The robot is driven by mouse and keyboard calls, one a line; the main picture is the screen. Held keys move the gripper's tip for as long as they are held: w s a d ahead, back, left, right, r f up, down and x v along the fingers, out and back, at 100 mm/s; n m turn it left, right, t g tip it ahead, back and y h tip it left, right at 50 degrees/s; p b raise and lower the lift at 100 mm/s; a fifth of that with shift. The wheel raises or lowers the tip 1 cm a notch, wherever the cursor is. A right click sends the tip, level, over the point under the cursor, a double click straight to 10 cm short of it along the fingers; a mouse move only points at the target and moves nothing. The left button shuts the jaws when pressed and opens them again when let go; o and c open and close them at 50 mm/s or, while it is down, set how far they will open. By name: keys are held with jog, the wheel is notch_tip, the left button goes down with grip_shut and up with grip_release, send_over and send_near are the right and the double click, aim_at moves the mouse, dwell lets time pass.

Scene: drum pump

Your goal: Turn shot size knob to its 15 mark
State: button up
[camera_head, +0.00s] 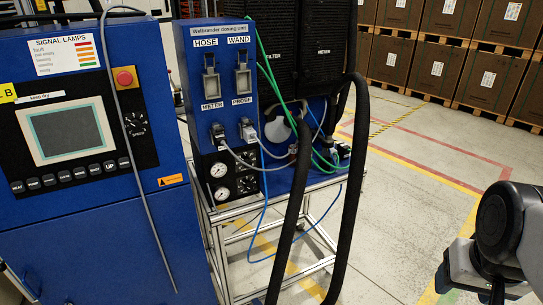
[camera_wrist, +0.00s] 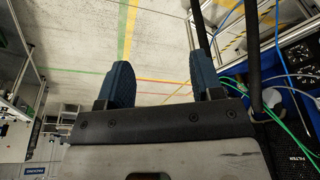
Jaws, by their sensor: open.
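No label reading shot size is legible. The blue dosing unit (camera_head: 205,130) stands mid-left in the head view, with its HOSE, WAND, METER and PROBE labels on the front. Its lower black panel carries two round gauges and small dark knobs (camera_head: 246,184); their marks are too small to read. A black dial marked SPEED (camera_head: 134,123) is on the blue cabinet to the left. In the wrist view my gripper (camera_wrist: 160,65) is open, its two blue fingers apart with nothing between them. It is far from the panel; part of my arm shows at the right of the head view.
A blue cabinet (camera_head: 80,225) with a screen and red stop button stands at left. Thick black hoses (camera_head: 348,190) and thin cables hang at the right of the dosing unit. Stacked boxes (camera_head: 440,65) line the back. The floor between the unit and my arm is clear.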

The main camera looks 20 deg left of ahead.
jog(key=w+a+f+n+t+y, duration=0.1)
jog(key=w+a+t, duration=0.1)
jog(key=w+a, duration=0.65)
jog(key=w+a+f+n+t+y, duration=0.25)
jog(key=w+a, duration=0.25)
jog(key=w, duration=0.7)
jog(key=w+a+f+n+t, duration=0.1)
jog(key=w+a+t, duration=0.2)
jog(key=w+a, duration=0.6)
jog(key=n+t+y, duration=0.2)
jog(key=n+y, duration=0.3)
jog(key=y, duration=0.5)
send_near(249, 165)
jog(key=shift+w+a+r+h, duration=0.15)
jog(key=shift+w+a, duration=0.15)
jog(key=shift+a, duration=0.15)
jog(key=shift+w+a+r+h, duration=0.1)
jog(key=shift+w+a, duration=0.15)
jog(key=shift+a, duration=0.25)
jog(key=shift+w+a, duration=0.1)
jog(key=shift+x, duration=3.75)
jog(key=c, duration=0.9)
